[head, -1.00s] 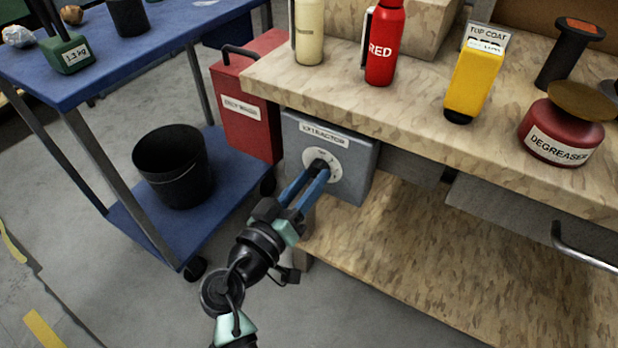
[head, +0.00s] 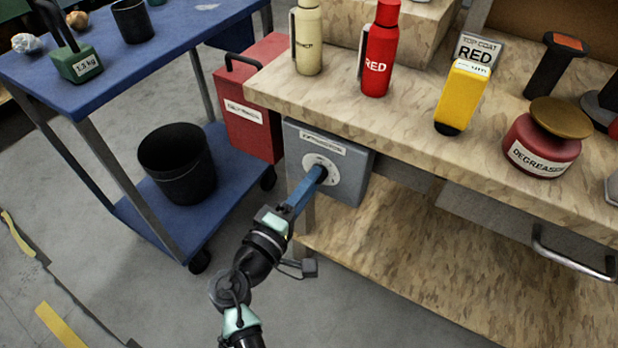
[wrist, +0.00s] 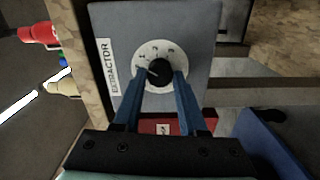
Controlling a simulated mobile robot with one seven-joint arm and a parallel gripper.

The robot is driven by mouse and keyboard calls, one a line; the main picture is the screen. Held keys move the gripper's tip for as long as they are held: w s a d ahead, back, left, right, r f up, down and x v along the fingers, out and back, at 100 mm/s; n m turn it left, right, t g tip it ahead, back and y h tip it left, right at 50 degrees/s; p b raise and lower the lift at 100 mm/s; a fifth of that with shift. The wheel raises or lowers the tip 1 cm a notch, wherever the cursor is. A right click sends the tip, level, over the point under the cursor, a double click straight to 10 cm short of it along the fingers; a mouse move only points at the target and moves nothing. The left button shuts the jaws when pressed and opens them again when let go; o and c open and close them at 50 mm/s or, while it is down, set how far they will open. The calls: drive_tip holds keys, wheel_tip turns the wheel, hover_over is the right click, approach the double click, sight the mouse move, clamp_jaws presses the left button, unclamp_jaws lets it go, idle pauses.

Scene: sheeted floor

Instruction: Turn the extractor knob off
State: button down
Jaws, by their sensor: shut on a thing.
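The extractor box (head: 350,183) is a grey box under the bench top, with a label reading EXTRACTOR. Its round white dial (head: 334,172) has a black knob in the middle; the knob (wrist: 158,73) shows best in the wrist view, with a pale pointer line toward the dial's left side there. My gripper (head: 318,174) reaches the knob from the lower left with its blue fingers. In the wrist view my gripper (wrist: 159,78) has a finger on each side of the knob and is shut on it. The fingertips hide part of the dial's edge.
A red box (head: 250,105) stands left of the extractor box. A blue cart (head: 120,215) with a black bin (head: 178,165) is further left.

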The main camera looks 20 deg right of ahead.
drive_tip(key=shift+n+p, duration=1.7)
drive_tip(key=shift+n, duration=1.4)
drive_tip(key=shift+c, duration=2.2)
unclamp_jaws()
drive_tip(key=p+v, duration=0.1)
drive_tip(key=v, duration=1.2)
drive_tip(key=shift+p, duration=0.4)
